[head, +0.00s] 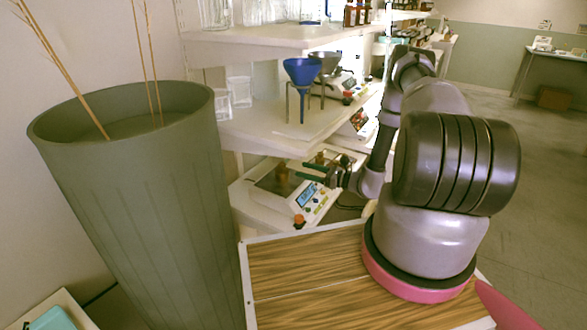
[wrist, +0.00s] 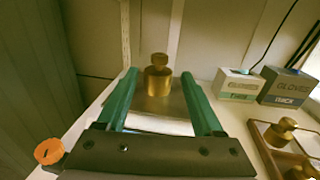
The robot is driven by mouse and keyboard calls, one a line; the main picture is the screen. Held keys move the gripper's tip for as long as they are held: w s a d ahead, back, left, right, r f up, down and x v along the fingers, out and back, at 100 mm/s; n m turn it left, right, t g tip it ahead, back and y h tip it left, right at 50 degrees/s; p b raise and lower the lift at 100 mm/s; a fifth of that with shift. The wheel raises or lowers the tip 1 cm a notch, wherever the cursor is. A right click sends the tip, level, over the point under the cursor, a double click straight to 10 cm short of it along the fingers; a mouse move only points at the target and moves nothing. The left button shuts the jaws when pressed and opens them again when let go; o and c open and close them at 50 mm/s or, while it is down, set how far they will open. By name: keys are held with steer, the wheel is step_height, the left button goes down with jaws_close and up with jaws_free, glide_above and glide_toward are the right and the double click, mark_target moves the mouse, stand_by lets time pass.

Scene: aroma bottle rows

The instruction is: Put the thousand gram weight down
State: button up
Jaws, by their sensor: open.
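A brass weight (wrist: 158,88) with a knob top stands upright on a metal plate (wrist: 150,104) in the wrist view. In the head view it is the small brass piece (head: 281,174) on the pan of a white balance (head: 268,206) with a lit blue display. I cannot read its marking. My gripper (wrist: 159,75) is open, its green fingers on either side of the weight, with a visible gap on each side. In the head view my gripper (head: 303,170) reaches in from the right, low over the balance.
A wooden tray (wrist: 262,148) with brass weights lies at right in the wrist view, before two glove boxes (wrist: 238,86) (wrist: 288,88). An orange knob (head: 299,220) sits on the balance's front. A blue funnel (head: 302,72) stands on the shelf above; a tall grey-green bin (head: 140,190) stands left.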

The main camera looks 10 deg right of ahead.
steer(key=shift+v, duration=2.3)
